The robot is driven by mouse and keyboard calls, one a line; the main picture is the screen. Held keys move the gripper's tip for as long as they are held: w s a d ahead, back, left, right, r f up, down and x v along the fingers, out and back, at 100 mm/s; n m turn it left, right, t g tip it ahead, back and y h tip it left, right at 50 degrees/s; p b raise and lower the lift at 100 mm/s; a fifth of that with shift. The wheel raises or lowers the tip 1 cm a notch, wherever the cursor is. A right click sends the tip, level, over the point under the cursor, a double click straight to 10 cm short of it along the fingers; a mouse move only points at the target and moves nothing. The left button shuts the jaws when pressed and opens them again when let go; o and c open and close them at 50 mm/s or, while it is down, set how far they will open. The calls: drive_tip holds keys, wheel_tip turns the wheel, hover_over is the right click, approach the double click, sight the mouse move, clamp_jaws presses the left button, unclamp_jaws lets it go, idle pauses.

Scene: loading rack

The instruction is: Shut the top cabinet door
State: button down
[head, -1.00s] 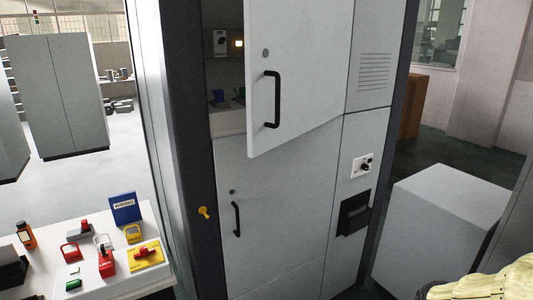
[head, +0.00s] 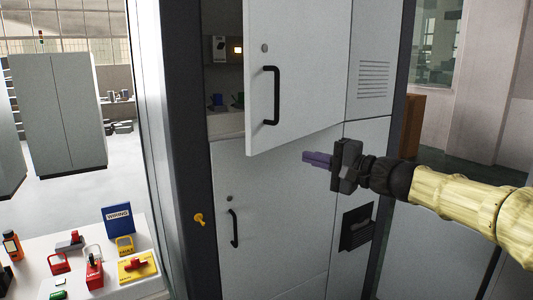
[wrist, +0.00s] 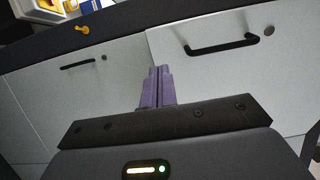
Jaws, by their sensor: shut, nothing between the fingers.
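The top cabinet door (head: 310,75) is a light grey panel with a black handle (head: 271,95). It stands ajar, swung outward at its left edge, and the cabinet's inside shows to its left. The door also shows at upper right in the wrist view (wrist: 225,75), with its handle (wrist: 222,46). My gripper (head: 305,158) is shut and empty, its purple fingers pointing left. In the head view it appears just below the door's lower edge, right of the handle. In the wrist view the fingertips (wrist: 155,70) overlap the door's edge; I cannot tell whether they touch.
The lower cabinet door (head: 265,205) with its own black handle (head: 234,228) looks closed. A yellow key-like knob (head: 200,219) sticks out from the dark frame. A white table (head: 75,265) with padlocks and a blue box (head: 118,219) stands at lower left.

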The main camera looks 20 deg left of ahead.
sight(257, 146)
drive_tip(key=shift+a, duration=0.1)
drive_tip(key=p+x, duration=0.7)
drive_tip(key=x, duration=0.6)
drive_tip(key=shift+w+a+f+p, duration=0.1)
drive_tip(key=shift+w+a+p, duration=0.1)
drive_tip(key=shift+a+p, duration=0.2)
drive_tip(key=shift+w, duration=0.1)
